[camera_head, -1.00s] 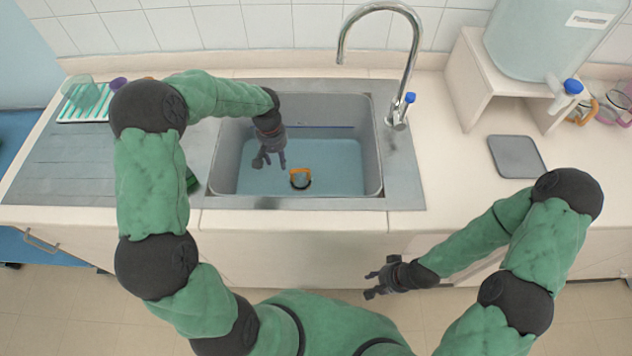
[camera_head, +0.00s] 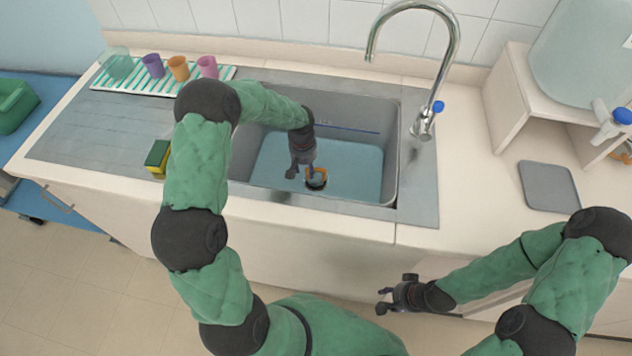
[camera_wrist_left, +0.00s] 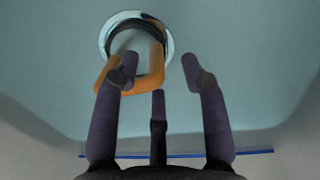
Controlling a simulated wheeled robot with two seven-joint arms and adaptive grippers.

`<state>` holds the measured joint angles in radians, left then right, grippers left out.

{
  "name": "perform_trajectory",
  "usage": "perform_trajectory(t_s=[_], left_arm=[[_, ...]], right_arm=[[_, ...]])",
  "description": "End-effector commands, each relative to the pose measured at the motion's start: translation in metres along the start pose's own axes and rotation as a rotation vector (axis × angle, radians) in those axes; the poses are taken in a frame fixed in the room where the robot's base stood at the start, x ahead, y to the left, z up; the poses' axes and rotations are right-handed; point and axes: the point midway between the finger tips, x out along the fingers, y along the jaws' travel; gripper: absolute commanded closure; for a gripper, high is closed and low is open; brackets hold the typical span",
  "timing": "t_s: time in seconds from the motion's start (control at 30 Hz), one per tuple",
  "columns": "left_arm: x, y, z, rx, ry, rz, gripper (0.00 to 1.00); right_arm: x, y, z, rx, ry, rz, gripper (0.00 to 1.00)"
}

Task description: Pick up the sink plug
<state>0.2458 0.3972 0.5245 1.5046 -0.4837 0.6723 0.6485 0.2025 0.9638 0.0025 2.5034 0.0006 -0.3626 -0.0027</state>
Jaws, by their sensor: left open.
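The sink plug (camera_head: 315,184), dark and round with an orange handle, sits at the drain on the floor of the grey sink (camera_head: 391,150). My left gripper (camera_head: 303,172) is inside the sink, open and empty, close beside and above the plug. In the left wrist view the orange handle (camera_wrist_left: 130,86) lies partly behind the left finger, and the plug is inside the pale drain ring (camera_wrist_left: 103,38). I cannot tell whether a finger touches the handle. My right gripper (camera_head: 383,299) is open and empty in front of the counter, outside the sink.
A tap (camera_head: 445,65) arches over the sink's right side. A sponge (camera_head: 158,158) lies on the drainboard (camera_head: 85,140). Coloured cups (camera_head: 179,69) stand on a striped mat at the back left. A grey plate (camera_head: 549,186) lies on the right counter, which has free room.

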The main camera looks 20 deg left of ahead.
Motion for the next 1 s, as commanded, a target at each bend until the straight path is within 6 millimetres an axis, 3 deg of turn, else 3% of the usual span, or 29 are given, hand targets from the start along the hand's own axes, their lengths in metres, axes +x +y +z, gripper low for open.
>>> perform_trajectory(t_s=[0.33, 0.6, 0.63, 0.77, 1.0], left_arm=[[0.046, 0.002, 0.001, 0.0, -0.002, -0.001, 0.57], [0.048, 0.002, 0.001, 0.0, 0.0, 0.0, 0.57], [0.048, 0.002, 0.001, 0.0, 0.0, 0.0, 0.6], [0.048, 0.002, 0.001, 0.0, 0.0, 0.0, 0.97], [0.048, 0.002, 0.0, 0.0, 0.001, 0.001, 1.0]], right_arm=[[0.024, 0.008, -0.001, 0.0, 0.0, 0.0, 0.6], [0.023, 0.008, -0.001, 0.0, 0.0, 0.0, 0.6], [0.023, 0.008, -0.001, 0.0, 0.0, 0.0, 0.6], [0.023, 0.008, -0.001, 0.0, 0.0, 0.0, 0.6], [0.023, 0.008, -0.001, 0.0, 0.0, 0.0, 0.6]])
